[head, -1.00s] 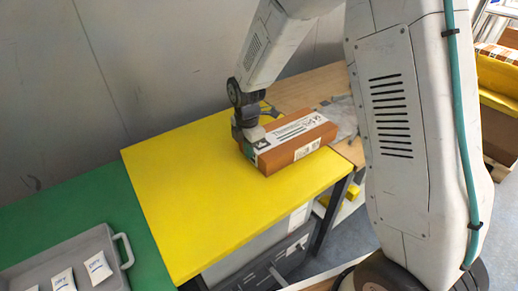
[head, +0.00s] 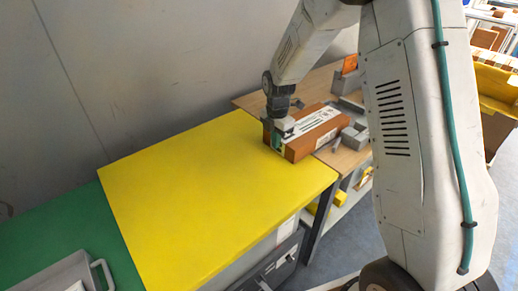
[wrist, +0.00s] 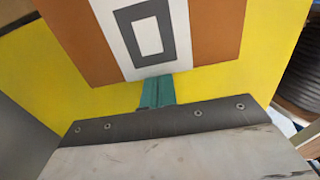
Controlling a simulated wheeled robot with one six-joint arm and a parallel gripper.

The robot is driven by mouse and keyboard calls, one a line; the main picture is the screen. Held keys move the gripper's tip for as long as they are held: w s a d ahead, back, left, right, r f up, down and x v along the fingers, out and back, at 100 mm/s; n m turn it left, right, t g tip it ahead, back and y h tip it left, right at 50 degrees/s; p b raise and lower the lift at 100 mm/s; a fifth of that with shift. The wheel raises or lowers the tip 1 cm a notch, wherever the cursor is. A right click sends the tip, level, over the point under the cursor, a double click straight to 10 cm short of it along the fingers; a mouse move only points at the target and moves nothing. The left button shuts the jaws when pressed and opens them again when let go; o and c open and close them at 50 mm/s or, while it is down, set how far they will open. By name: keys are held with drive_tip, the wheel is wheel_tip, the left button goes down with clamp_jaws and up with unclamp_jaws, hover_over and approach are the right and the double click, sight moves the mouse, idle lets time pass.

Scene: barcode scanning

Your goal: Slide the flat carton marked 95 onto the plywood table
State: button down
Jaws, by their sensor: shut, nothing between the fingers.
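A flat brown carton (head: 302,148) with a white label band lies across the join between the yellow surface (head: 200,195) and the plywood table (head: 342,158). Its far part is over the plywood, and its near left end is by the yellow edge. I cannot read its number. My gripper (head: 278,140) is shut and empty, low at the carton's left end. In the wrist view, the teal fingers (wrist: 157,91) are together at the edge of the carton's brown and white face (wrist: 205,35). Whether they touch it I cannot tell.
Grey blocks (head: 355,136) stand on the plywood close to the carton's right end. More grey items and an orange piece (head: 349,64) stand farther back. A grey wall runs behind. A grey tray (head: 70,275) sits on the green surface (head: 45,230). The yellow surface is otherwise clear.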

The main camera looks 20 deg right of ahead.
sight(305, 125)
drive_tip(key=w+d, duration=0.1)
drive_tip(key=d, duration=0.3)
drive_tip(key=w+d, duration=0.2)
drive_tip(key=d, duration=0.3)
drive_tip(key=w+d, duration=0.2)
drive_tip(key=d, duration=0.2)
drive_tip(key=shift+w+d, duration=0.25)
drive_tip(key=shift+a, duration=0.1)
